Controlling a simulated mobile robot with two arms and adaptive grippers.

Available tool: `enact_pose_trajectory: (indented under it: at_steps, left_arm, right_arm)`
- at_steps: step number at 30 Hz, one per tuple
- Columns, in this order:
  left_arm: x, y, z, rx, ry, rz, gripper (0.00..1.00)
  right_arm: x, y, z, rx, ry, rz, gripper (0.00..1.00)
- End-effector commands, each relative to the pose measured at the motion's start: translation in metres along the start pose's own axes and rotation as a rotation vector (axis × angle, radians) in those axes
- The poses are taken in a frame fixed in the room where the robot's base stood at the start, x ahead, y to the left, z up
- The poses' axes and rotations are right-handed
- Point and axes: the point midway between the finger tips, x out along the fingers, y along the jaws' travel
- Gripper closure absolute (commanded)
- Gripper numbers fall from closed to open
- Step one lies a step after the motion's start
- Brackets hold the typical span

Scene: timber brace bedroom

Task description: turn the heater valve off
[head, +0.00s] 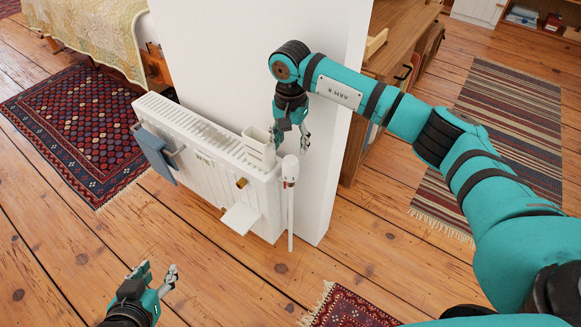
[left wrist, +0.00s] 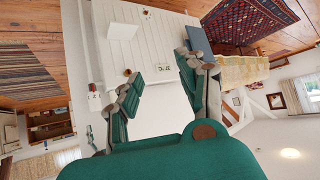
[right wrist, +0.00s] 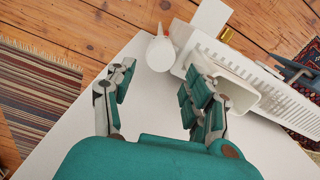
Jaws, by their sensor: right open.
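The heater valve (head: 290,172) is a white knob with a red mark, on top of a white pipe at the right end of the white heater (head: 185,150). From above, the knob (right wrist: 160,54) shows just beyond my right fingertips in the right wrist view. My right gripper (head: 291,137) is open and empty, pointing down above the heater's right end, apart from the knob. My left gripper (head: 158,272) is open and empty, low in front of the heater. The left wrist view shows the valve (left wrist: 94,101) small at left.
A white open container (head: 258,150) hangs at the heater's right end, close to the valve. A blue cloth (head: 157,155) hangs on a front rail. A white flap (head: 240,218) and brass knob (head: 241,183) stick out in front. A white wall (head: 235,60) stands behind.

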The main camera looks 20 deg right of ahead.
Motion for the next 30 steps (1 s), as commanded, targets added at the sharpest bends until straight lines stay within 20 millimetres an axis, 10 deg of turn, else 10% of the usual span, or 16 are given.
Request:
enact_pose_trajectory:
  at_steps: [12,26,30]
  left_arm:
    - [0.001,0.01,-0.073,0.002,0.387,0.023,0.6]
    - [-0.004,0.012,-0.086,0.001,0.454,0.027,0.6]
    - [-0.004,0.012,-0.086,0.001,0.454,0.027,0.6]
  right_arm:
    - [0.078,0.0,0.001,0.001,-0.003,0.0,0.47]
    - [0.089,-0.001,0.0,0.002,-0.001,-0.002,0.47]
    - [0.088,-0.001,0.0,0.002,-0.001,-0.002,0.65]
